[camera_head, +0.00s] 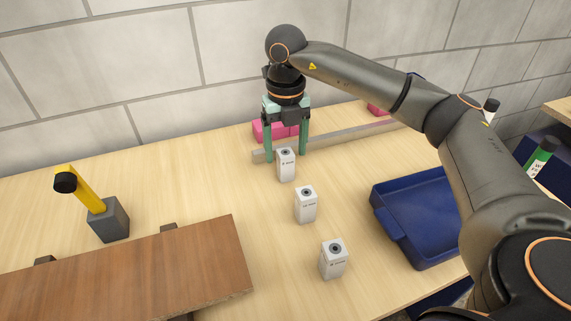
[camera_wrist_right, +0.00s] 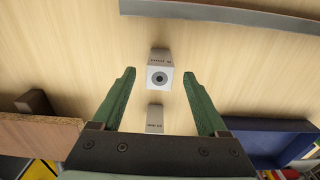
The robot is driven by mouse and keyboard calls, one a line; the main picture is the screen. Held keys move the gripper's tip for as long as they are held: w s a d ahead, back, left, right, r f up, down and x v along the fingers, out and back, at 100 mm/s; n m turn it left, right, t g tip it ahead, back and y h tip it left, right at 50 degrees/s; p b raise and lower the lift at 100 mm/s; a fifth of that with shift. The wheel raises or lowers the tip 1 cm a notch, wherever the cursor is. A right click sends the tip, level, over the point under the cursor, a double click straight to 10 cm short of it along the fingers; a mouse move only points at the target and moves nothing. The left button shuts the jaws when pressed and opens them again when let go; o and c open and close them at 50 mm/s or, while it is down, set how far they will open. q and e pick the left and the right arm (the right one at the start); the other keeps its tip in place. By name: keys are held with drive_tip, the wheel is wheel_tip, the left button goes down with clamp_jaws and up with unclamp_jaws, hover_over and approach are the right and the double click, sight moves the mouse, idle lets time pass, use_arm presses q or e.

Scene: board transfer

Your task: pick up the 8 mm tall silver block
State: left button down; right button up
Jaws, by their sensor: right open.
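Three small silver-white blocks, each with a dark round mark on top and a printed label, stand in a row on the table. The far block (camera_head: 286,166) has a label too small to read surely. The middle block (camera_head: 305,206) and the near block (camera_head: 333,260) stand closer to me. My right gripper (camera_head: 285,158) points down, open, with its green fingers to either side of the far block in the head view. In the right wrist view, one block (camera_wrist_right: 159,72) shows between the open fingertips and another block (camera_wrist_right: 154,118) shows lower down. My left gripper is out of view.
A blue tray (camera_head: 384,222) is at the right. A brown board (camera_head: 150,270) lies on supports at the front left, near a grey block (camera_head: 108,220) with a yellow-handled tool. A grey bar (camera_head: 345,138) and a pink object (camera_head: 262,131) lie behind the gripper.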

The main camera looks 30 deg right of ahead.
drive_tip(key=shift+f, duration=0.95)
clamp_jaws()
